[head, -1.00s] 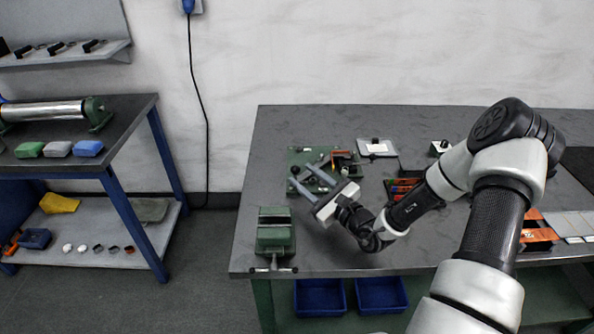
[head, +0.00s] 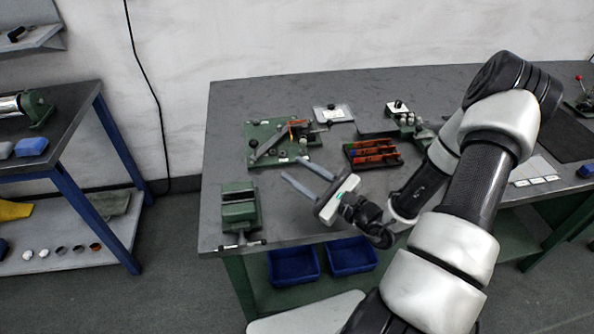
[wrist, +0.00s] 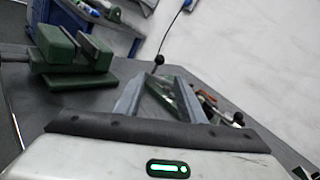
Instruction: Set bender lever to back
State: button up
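The bender (head: 285,153) is a green plate on the bench, with a grey lever bar (head: 268,145) lying diagonally across its left part. A small orange piece (head: 296,125) shows at its back. My gripper (head: 292,168) is open and empty in front of the bender, its two grey fingers pointing toward it. In the wrist view the open fingers (wrist: 160,85) point to the bender (wrist: 188,98), which is partly hidden by the right finger. A black ball knob (wrist: 158,60) stands up beyond the fingertips, and a second dark knob (wrist: 237,118) is to the right.
A green vise (head: 240,212) stands at the bench's front left; it also shows in the wrist view (wrist: 70,50). A dark tray with orange pieces (head: 373,153) lies right of the bender. Blue bins (head: 293,267) sit below. Bench space left of the bender is clear.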

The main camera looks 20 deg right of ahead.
jog(key=shift+w+r+n, duration=0.1)
jog(key=shift+r+n, duration=0.05)
jog(key=shift+n, duration=0.25)
jog(key=c, duration=0.3)
jog(key=n+g, duration=0.1)
jog(key=n, duration=0.1)
jog(key=w+r+n+g+y, duration=0.1)
jog(key=n, duration=0.1)
jog(key=r+n, duration=0.1)
jog(key=n, duration=0.1)
jog(key=shift+w+d+r+n+g+y+p, duration=0.1)
jog(key=shift+w+d+n+g+y+p, duration=0.1)
jog(key=shift+d+n+g+y+p, duration=0.15)
grip_shut()
jog(key=n+g, duration=0.4)
jog(key=n, duration=0.6)
send_near(257, 143)
jog(key=p+x, duration=0.1)
jog(key=x, duration=0.5)
jog(key=shift+w+a, duration=0.1)
jog(key=shift+a, duration=0.15)
jog(key=shift+w+a, duration=0.1)
